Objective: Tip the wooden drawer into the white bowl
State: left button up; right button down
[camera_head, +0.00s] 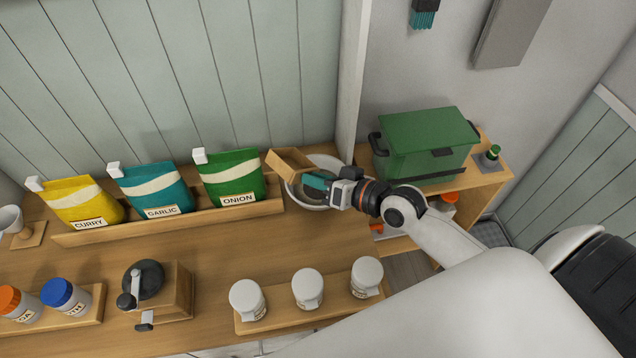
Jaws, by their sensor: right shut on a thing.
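The wooden drawer (287,163) is a small open-topped box, held over the left part of the white bowl (331,162). It looks tilted; I cannot tell whether anything is in it. The bowl stands at the back of the wooden counter, partly hidden by the drawer and my right gripper. My right gripper (313,183), with teal fingers, reaches in from the right above the bowl and is shut on the drawer. The bowl's contents are not clear. My left gripper is not in view.
Yellow, teal and green bags (235,181) stand in a wooden rack left of the bowl. A grinder (166,293) and three white-lidded jars (307,287) stand nearer the front. A green box (424,147) sits on a shelf at right. The counter's middle is clear.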

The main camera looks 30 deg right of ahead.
dwell(0.5)
jog(key=shift+r+n+h+p, duration=0.3)
jog(key=shift+r+p, duration=0.35)
jog(key=shift+p, duration=0.6)
jog(key=shift+a+n, duration=0.1)
jog(key=shift+n, duration=0.2)
jog(key=shift+r+n+h, duration=1.3)
jog(key=shift+r+n, duration=0.05)
jog(key=shift+n, duration=0.25)
